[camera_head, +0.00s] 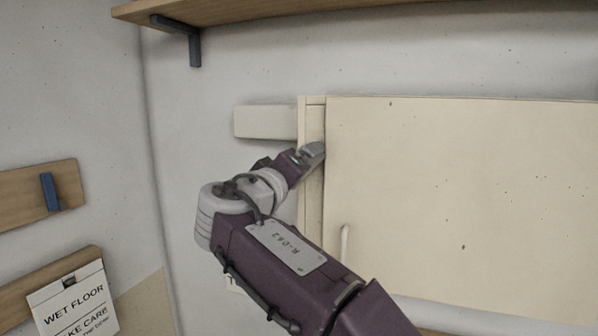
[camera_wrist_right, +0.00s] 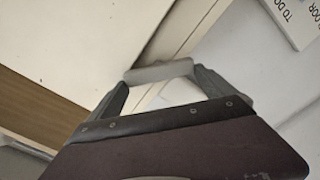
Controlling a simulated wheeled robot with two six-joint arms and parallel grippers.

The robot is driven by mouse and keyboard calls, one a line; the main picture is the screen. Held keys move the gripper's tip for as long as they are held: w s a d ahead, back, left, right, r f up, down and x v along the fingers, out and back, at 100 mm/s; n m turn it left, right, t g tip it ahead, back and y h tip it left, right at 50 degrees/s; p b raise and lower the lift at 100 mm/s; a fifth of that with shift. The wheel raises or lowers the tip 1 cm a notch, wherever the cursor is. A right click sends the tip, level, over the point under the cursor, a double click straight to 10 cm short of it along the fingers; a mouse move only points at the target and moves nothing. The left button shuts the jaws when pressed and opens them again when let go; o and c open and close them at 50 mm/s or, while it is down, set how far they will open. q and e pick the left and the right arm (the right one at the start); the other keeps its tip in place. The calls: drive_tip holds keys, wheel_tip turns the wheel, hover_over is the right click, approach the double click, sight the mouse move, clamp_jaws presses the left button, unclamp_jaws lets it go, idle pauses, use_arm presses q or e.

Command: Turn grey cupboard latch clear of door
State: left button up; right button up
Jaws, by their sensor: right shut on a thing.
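The cream cupboard door (camera_head: 460,200) is flat against its frame, with a narrow frame strip (camera_head: 313,118) along its left edge. My right gripper (camera_head: 314,152) is at the upper part of that edge and hides the latch in the head view. In the right wrist view, the grey latch (camera_wrist_right: 158,71) is a short rounded bar between the fingertips of my right gripper (camera_wrist_right: 160,77), which is shut on it. The latch appears to lie across the seam between door (camera_wrist_right: 90,40) and frame. My left gripper is in neither view.
A pale upright handle (camera_head: 344,240) is on the door below my gripper. A wooden shelf (camera_head: 260,10) with a dark bracket is above. A pale block (camera_head: 265,122) sits on the wall left of the cupboard. A wet floor sign (camera_head: 75,305) hangs at lower left.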

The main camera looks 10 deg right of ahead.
drive_tip(key=shift+w+a+f+n, duration=0.1)
drive_tip(key=shift+f+n, duration=0.1)
drive_tip(key=shift+n, duration=1.8)
drive_tip(key=shift+f+n, duration=0.2)
drive_tip(key=shift+n, duration=1.8)
drive_tip(key=o, duration=1)
drive_tip(key=b+v, duration=0.3)
drive_tip(key=v, duration=0.6)
drive_tip(key=shift+a, duration=0.1)
